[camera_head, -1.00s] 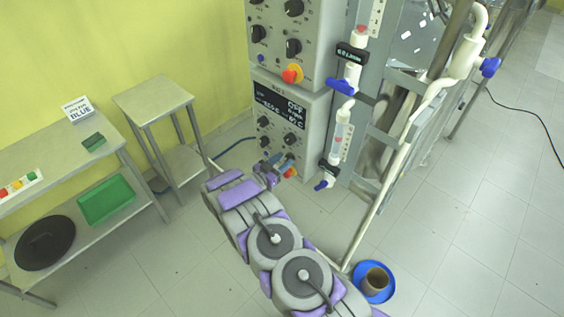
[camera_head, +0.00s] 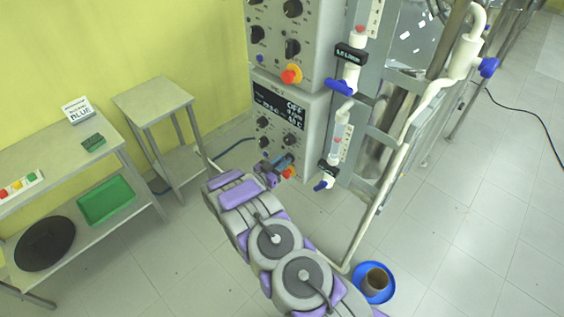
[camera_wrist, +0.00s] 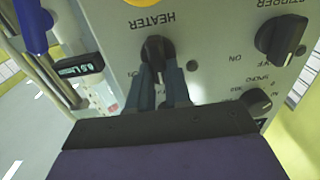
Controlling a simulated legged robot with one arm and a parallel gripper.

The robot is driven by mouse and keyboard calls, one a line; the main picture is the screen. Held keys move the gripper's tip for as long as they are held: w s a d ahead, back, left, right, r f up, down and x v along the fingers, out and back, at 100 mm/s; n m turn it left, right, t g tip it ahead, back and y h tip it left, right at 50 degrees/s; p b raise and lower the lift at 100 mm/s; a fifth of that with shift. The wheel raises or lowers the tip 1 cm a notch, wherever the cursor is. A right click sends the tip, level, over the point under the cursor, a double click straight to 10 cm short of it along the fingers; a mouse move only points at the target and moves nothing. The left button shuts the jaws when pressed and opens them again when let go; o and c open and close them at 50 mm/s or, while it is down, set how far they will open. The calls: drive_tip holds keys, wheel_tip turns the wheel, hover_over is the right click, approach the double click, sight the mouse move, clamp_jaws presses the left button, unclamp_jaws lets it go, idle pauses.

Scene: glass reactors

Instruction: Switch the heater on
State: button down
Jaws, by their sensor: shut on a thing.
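The lower grey control box (camera_head: 258,92) has a dark display (camera_head: 279,109) whose top line reads OFF, and dark knobs below it. In the wrist view, its panel is upside down. My gripper (camera_wrist: 162,73) is shut on this knob, one finger on each side. In the head view, my gripper (camera_head: 277,168) is at the low front of the box, and my arm and gripper hide the held knob.
In the wrist view, a black stirrer knob (camera_wrist: 277,38) and a smaller knob (camera_wrist: 257,101) are to the right. Glass tubing with a blue valve (camera_head: 340,87) stands right of the box. A blue dish (camera_head: 361,291) is on the floor. A small table (camera_head: 153,97) stands left.

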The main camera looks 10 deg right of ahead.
drive_tip(key=shift+m, duration=0.4)
drive_tip(key=shift+s+d+f+m+b, duration=0.15)
drive_tip(key=shift+m+b, duration=0.85)
drive_tip(key=shift+m, duration=0.85)
drive_tip(key=shift+s+f+m+b, duration=0.1)
drive_tip(key=shift+m+b, duration=0.95)
drive_tip(key=shift+m, duration=0.75)
drive_tip(key=shift+s+d+f+m+b, duration=0.15)
drive_tip(key=shift+m+b, duration=0.85)
drive_tip(key=shift+m, duration=0.85)
drive_tip(key=c, duration=1.1)
unclamp_jaws()
drive_tip(key=shift+o, duration=0.2)
drive_tip(key=p+v, duration=0.1)
drive_tip(key=v, duration=1.6)
drive_tip(key=shift+a+p, duration=0.25)
drive_tip(key=shift+p, duration=0.15)
